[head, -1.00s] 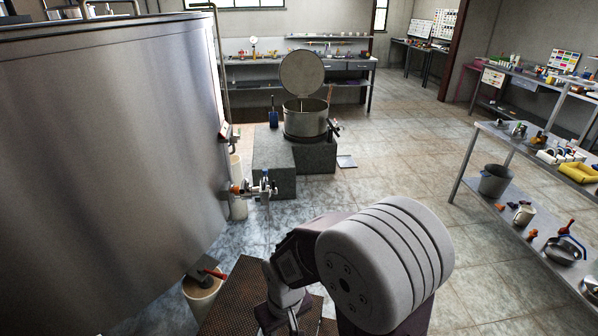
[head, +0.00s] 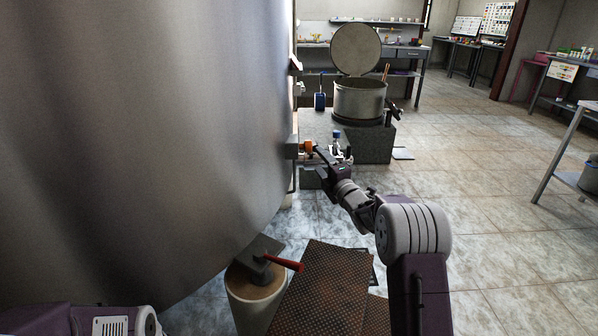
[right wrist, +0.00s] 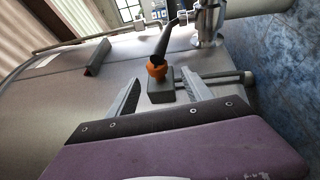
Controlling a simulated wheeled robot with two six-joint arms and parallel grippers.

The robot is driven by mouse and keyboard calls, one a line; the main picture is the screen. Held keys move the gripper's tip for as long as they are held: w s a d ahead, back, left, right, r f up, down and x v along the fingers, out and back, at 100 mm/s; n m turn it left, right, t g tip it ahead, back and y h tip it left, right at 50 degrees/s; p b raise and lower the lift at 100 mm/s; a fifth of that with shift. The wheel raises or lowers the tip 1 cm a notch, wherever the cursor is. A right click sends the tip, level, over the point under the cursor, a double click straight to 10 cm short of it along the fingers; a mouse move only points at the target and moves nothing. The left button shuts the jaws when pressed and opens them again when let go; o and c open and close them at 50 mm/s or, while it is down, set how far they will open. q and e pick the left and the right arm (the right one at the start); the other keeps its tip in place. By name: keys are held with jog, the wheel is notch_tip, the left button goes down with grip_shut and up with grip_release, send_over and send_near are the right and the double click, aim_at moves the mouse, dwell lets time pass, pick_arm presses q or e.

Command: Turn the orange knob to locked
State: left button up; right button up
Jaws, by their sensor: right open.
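In the head view my right gripper (head: 318,154) is close beside the knob, partly overlapping metal fittings. My left gripper is not in view.
A brown perforated step (head: 325,290) is in front. A pot (head: 359,101) with a raised lid stands on a grey block behind.

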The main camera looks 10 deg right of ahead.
aim_at(308, 147)
jog(key=shift+n, duration=0.3)
jog(key=w+p, duration=0.1)
jog(key=p, duration=0.1)
jog(key=w+r+p, duration=0.1)
jog(key=w+p, duration=0.1)
jog(key=p, duration=0.1)
jog(key=w+a+p, duration=0.1)
jog(key=w+p, duration=0.1)
jog(key=p, duration=0.1)
jog(key=shift+a+r, duration=0.1)
jog(key=shift+r, duration=0.3)
jog(key=w, duration=0.1)
jog(key=w+b, duration=0.2)
jog(key=shift+w+a+f+t, duration=0.1)
jog(key=shift+a+f+t, duration=0.2)
jog(key=shift+a+f, duration=0.05)
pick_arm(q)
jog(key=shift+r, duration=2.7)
pick_arm(e)
jog(key=shift+w+r, duration=0.15)
jog(key=shift+w, duration=0.25)
